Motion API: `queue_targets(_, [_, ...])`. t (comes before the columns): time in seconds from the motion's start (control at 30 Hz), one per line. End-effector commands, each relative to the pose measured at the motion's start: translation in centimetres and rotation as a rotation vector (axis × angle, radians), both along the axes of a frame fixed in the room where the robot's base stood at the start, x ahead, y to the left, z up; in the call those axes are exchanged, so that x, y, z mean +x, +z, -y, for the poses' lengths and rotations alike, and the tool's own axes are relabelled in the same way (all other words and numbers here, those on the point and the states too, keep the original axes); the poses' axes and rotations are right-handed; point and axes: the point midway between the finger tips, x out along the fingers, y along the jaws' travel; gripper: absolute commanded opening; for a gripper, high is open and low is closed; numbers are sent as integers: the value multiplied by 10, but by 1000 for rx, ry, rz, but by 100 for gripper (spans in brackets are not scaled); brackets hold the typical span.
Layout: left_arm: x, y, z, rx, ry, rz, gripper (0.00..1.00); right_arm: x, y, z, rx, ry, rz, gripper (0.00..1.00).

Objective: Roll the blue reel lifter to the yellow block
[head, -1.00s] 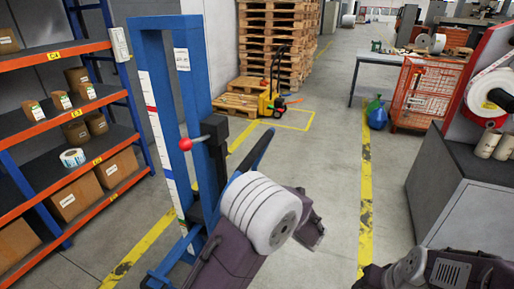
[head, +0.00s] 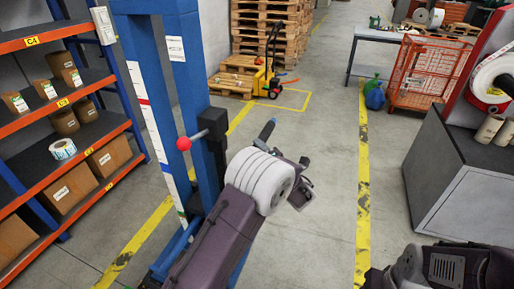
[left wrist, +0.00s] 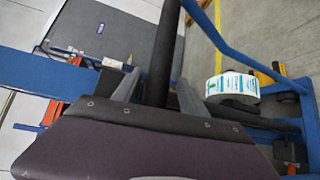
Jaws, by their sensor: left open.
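The blue reel lifter (head: 186,75) stands upright at left centre in the head view, close in front of me. It has a tall blue mast, a red ball knob (head: 183,143) and a scale strip. My left arm reaches across its lower part, hiding some of it. In the left wrist view, my left gripper (left wrist: 158,82) is open, with its fingers on either side of the lifter's dark handle grip (left wrist: 166,45). I cannot tell if they touch it. I cannot clearly identify the yellow block. My right gripper is out of view; only that arm shows.
A yellow pallet truck (head: 262,82) stands near stacked pallets (head: 268,30) and a yellow floor outline. Shelving (head: 48,150) is at left. A grey cabinet (head: 440,180) and red mesh cage (head: 418,75) are at right. The floor between the yellow lines is clear.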

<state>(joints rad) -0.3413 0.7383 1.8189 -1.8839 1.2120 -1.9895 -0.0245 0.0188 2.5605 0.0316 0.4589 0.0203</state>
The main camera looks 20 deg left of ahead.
Motion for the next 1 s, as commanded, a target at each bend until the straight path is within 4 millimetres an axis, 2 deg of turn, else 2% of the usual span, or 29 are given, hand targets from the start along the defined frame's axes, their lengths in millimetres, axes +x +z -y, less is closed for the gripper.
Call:
queue_targets(0.03, [6, -1, -8, 0, 4, 1, 50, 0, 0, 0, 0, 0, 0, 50])
queue_targets(0.2, [19, -4, -20, -1, 2, 1, 50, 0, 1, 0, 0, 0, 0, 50])
queue_targets(0.47, [22, -4, -21, -1, 0, 0, 50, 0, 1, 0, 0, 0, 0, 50])
queue_targets(0.5, [22, -4, -21, -1, 0, 0, 45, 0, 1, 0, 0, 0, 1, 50])
queue_targets(0.67, [21, -4, -21, -1, 0, 0, 0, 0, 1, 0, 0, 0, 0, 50])
queue_targets(1.0, [21, -5, -21, -2, 0, -1, 0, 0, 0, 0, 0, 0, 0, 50])
